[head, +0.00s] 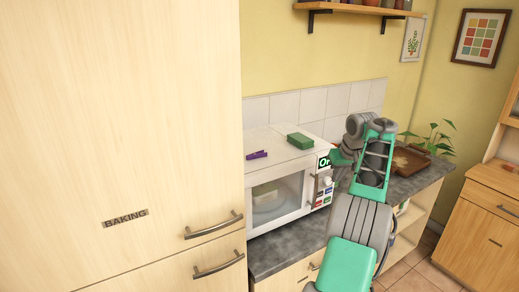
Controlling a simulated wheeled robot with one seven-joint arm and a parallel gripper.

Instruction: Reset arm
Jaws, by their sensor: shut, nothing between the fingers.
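My arm reaches up from the bottom right and bends over the counter. My gripper (337,160) is at its far end, small and partly hidden by my own arm links. It is shut and holds nothing. It is just right of the white microwave (257,165), near its upper right corner. I cannot tell whether it touches the microwave.
A green block (300,141) and a purple item (257,155) lie on the microwave. A brown tray (424,148) and a plant (437,137) stand behind my arm on the grey counter (272,262). A tall cabinet (120,120) fills the left. A shelf (350,9) hangs above.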

